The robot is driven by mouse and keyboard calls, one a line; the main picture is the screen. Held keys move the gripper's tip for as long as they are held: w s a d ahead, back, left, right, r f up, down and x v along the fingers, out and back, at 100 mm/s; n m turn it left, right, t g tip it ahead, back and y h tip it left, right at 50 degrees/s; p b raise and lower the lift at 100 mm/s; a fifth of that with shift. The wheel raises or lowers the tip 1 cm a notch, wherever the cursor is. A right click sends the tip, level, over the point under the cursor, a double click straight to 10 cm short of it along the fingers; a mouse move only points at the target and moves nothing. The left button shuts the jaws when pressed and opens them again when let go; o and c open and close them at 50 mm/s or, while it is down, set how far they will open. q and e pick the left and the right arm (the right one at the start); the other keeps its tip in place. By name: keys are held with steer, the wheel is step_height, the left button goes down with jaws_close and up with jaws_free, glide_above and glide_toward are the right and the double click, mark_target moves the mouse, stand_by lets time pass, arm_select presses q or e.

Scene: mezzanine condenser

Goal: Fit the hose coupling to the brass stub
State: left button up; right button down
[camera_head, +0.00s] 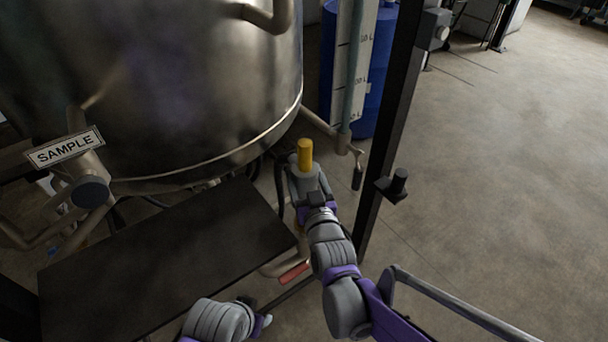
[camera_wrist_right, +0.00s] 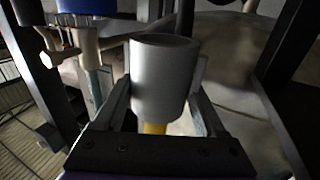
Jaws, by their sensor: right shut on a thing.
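My right gripper (camera_head: 307,178) is shut on a coupling, with a finger on each side of it. In the wrist view its grey cylindrical body (camera_wrist_right: 162,80) shows a round open end, with a yellow part (camera_wrist_right: 153,128) at the other end. In the head view the yellow part (camera_head: 305,154) stands roughly upright above the fingers. I cannot clearly pick out the brass stub. My left arm comes in at the bottom edge, and a small part of its gripper (camera_head: 264,321) shows; its jaws cannot be made out.
A large steel tank (camera_head: 190,80) fills the upper left, with a SAMPLE sign (camera_head: 65,148). A dark flat plate (camera_head: 165,255) lies left of my right arm. A dark post (camera_head: 390,120) stands close on the right. A red handle (camera_head: 294,272) is low beside the plate. Open floor lies right.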

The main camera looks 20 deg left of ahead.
stand_by(0.3)
steer(key=shift+f+b, duration=1.6)
steer(key=shift+f, duration=1.25)
steer(key=shift+f+b, duration=1.35)
steer(key=shift+f, duration=0.95)
steer(key=shift+f+b, duration=0.7)
steer(key=shift+f, duration=0.3)
jaws_free()
steer(key=p+v, duration=0.2)
steer(key=v, duration=0.9)
